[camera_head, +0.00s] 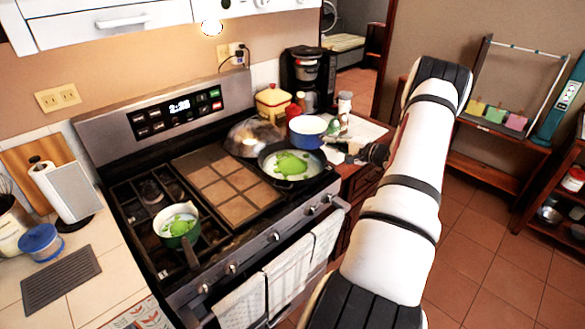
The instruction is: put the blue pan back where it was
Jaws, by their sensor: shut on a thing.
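The blue pan (306,142) has a blue outside and a pale inside. It is upright at the back right of the stove, just behind the dark skillet in the picture. I cannot tell whether its base touches a surface. My gripper (338,149) reaches in from the right at the pan's right side and is shut, apparently on the pan's handle. The dark fingers hide the grip itself. My white arm crosses the right middle of the view.
The dark skillet (314,166) with green contents sits on the right burners. A green pot (185,241) stands front left, its handle toward the front. The stove's middle griddle (225,187) is bare.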

